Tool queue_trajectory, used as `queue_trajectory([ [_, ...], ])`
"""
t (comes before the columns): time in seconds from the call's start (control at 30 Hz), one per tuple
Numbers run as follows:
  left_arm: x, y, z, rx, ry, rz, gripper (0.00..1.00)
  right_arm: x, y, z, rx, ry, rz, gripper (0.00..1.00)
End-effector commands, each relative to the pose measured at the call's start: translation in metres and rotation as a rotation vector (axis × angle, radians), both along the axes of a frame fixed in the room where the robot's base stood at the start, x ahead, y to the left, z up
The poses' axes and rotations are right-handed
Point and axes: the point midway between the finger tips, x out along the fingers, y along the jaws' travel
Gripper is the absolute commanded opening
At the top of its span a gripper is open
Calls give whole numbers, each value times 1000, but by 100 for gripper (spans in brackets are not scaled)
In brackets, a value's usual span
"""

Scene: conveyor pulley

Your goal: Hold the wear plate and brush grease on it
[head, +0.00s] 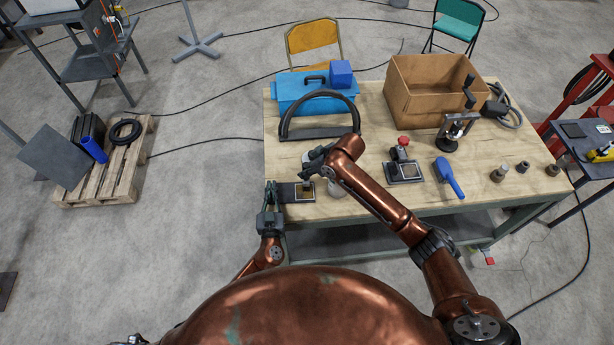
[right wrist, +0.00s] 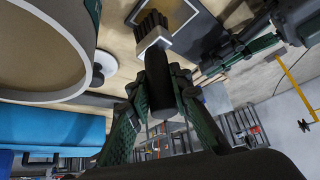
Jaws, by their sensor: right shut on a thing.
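The wear plate (head: 288,192) is a dark flat plate with a tan square on it, near the table's front left edge. My left gripper (head: 271,194) is at its left edge; whether its fingers pinch the plate is unclear. My right gripper (head: 316,160) is above the plate, shut on a brush. In the right wrist view the brush's black handle (right wrist: 157,80) is between the fingers of the right gripper (right wrist: 158,95). Its dark bristles (right wrist: 151,24) are at the plate's pale square (right wrist: 176,12), apparently touching. My left gripper also shows there (right wrist: 235,48).
A black arch (head: 320,97) stands behind the plate, before a blue toolbox (head: 300,88). A red-knobbed device (head: 403,168), a blue handheld tool (head: 448,177), a small stand (head: 456,128) and metal fittings (head: 500,173) are to the right. A cardboard box (head: 425,98) is at the back.

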Motion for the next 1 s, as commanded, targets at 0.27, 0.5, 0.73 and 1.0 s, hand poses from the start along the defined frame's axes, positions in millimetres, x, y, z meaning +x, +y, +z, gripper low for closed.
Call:
queue_trajectory([
  [0.27, 1, 0, 1, -1, -2, 1, 0, 8, 9, -2, 0, 3, 0, 0],
  [0.5, 1, 0, 1, -1, -2, 1, 0, -14, 8, 0, 0, 2, 0, 0],
  [0.73, 0, 0, 1, 0, -2, 1, 0, -35, 8, -1, 0, 2, 0, 0],
  [1.0, 0, 0, 1, 0, -2, 1, 0, -59, 8, 0, 0, 1, 1, 0],
])
